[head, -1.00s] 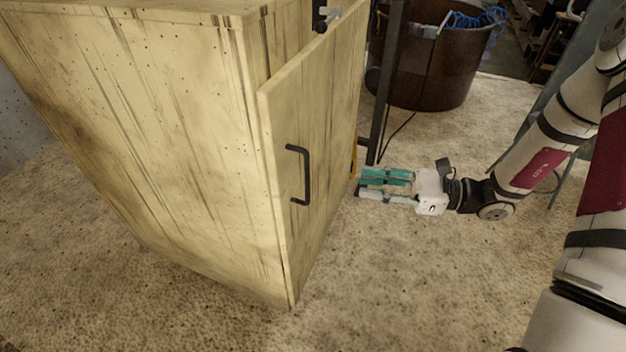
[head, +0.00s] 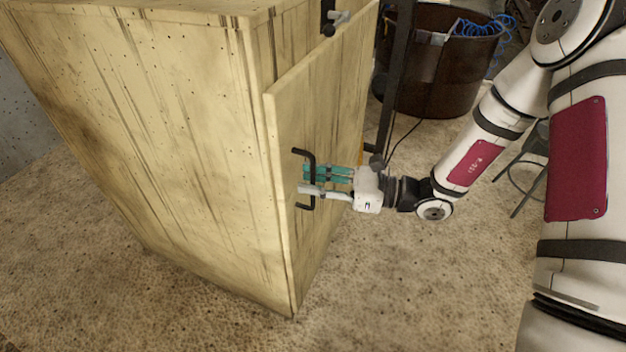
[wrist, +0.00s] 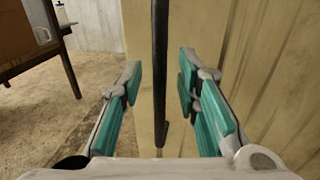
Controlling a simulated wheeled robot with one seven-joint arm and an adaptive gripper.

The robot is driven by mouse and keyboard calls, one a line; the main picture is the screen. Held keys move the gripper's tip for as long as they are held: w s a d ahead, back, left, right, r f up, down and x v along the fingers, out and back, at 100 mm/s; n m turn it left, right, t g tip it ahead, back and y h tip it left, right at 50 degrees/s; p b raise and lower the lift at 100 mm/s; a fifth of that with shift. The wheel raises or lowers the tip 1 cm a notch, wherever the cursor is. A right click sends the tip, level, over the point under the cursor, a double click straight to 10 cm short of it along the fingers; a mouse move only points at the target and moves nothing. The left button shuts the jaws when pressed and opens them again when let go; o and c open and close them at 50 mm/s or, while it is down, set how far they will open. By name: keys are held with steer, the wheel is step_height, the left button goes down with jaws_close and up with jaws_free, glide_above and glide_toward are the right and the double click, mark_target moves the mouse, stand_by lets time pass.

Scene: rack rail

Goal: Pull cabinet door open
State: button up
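The pale wooden cabinet (head: 140,130) stands at left in the head view, with its door (head: 285,240) on the right-facing side. The door looks flush or nearly so. A black bar handle (head: 312,160) is mounted upright on the door. My gripper (head: 304,180) is at the handle, its teal-padded fingers spread and overlapping the bar. Contact with the bar cannot be seen.
A dark brown bin (head: 440,65) with a blue coil (head: 485,28) stands behind, beside a dark upright post (head: 392,80). A stool (head: 525,165) is at right, behind my arm. The speckled floor (head: 400,290) in front of the door is clear.

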steer(key=shift+a, duration=0.15)
steer(key=shift+c, duration=0.6)
jaws_close()
